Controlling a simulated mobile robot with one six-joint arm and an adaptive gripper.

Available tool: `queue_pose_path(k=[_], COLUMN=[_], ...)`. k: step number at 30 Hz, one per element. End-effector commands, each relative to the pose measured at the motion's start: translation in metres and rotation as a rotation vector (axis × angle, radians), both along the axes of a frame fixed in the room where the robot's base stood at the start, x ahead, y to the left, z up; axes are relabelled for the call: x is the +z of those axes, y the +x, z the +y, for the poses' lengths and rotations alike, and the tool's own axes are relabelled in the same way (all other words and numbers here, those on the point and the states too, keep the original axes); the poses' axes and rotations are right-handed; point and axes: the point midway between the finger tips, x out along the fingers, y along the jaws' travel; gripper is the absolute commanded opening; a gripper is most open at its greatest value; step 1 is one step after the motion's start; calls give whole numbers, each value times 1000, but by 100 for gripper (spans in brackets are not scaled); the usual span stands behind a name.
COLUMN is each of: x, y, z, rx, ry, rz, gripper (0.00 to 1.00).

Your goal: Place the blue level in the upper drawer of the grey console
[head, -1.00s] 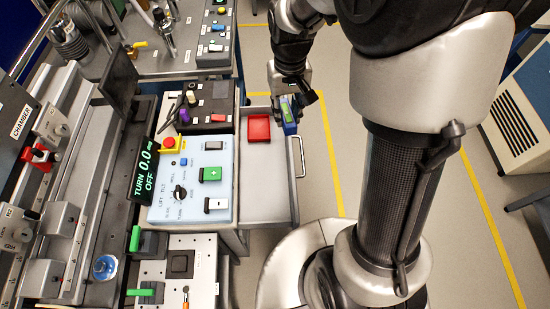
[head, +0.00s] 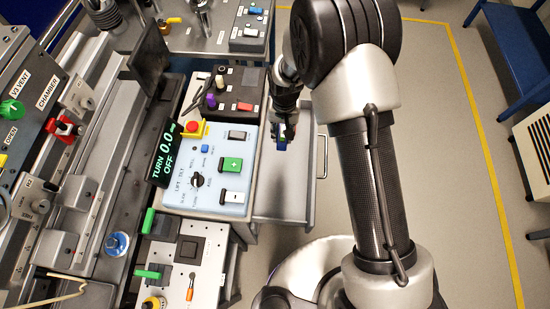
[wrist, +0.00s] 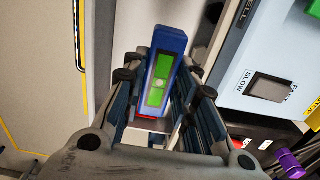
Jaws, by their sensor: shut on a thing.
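The blue level (wrist: 178,42) with a green window is between the fingers of my gripper (wrist: 165,98) in the wrist view, held end-up toward the camera. In the head view, the level (head: 281,144) is mostly hidden by my gripper (head: 284,128). My gripper is shut on it above the open drawer. The upper drawer (head: 280,197) of the grey console is pulled out to the right, its pale floor bare at the near end. How high the level is above the floor is unclear.
A light blue control panel (head: 212,168) and a black switch box (head: 236,94) sit left of the drawer.

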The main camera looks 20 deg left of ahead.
Motion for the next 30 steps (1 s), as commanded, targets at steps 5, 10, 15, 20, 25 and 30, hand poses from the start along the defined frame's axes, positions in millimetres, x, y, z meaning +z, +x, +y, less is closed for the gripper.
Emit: queue_pose_path(k=[5,10,15,20,25,30], x=[-33,-79,-124,-152,-162,-183], y=[-3,-3,-3,-2,-2,-2], z=[4,3,3,3,3,3], rx=[4,3,3,3,3,3], ry=[-2,-1,-2,0,0,0], rz=[3,2,3,0,-1,0], gripper=[0,0,0,0,0,0])
